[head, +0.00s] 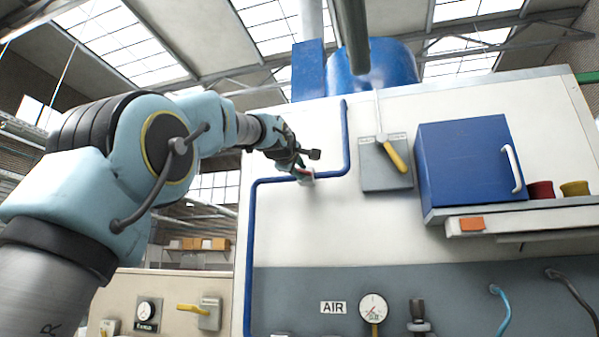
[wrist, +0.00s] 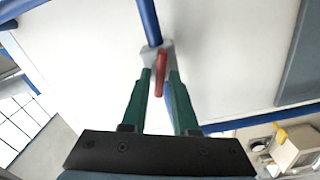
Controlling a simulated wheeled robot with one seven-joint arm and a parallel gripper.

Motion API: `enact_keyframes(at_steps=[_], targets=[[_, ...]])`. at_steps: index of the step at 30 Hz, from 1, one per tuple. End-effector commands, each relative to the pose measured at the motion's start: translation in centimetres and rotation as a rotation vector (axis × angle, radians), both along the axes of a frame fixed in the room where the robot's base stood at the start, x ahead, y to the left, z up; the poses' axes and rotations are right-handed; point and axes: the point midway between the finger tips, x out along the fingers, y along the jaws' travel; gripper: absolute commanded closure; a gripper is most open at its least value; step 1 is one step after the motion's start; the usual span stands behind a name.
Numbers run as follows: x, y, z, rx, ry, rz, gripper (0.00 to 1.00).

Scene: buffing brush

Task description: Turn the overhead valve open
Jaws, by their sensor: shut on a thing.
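The valve has a grey body (wrist: 157,50) on a blue pipe (wrist: 149,22), with a red handle (wrist: 161,74). In the wrist view the red handle lies between the two green fingers of my gripper (wrist: 160,82), which is shut on it. In the head view my gripper (head: 300,166) reaches the blue pipe (head: 328,175) on the white wall from the left. There the valve body (head: 307,179) is small and partly hidden by my gripper, so the handle's angle is hard to tell.
Right of the valve, a grey box with a yellow lever (head: 396,157) and a blue cabinet (head: 466,165) stick out from the wall. A shelf holds a red cup (head: 541,190) and a yellow cup (head: 574,188). An AIR gauge (head: 373,308) is below.

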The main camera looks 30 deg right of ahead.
Motion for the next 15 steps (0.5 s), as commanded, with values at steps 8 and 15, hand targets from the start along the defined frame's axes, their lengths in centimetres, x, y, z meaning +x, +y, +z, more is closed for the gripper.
enact_keyframes(at_steps=[8, 15], targets=[[0.01, 0.03, -0.12, -0.148, 0.138, 0.0, 1.0], [0.06, 0.07, -0.18, -0.226, 0.21, 0.001, 1.0]])
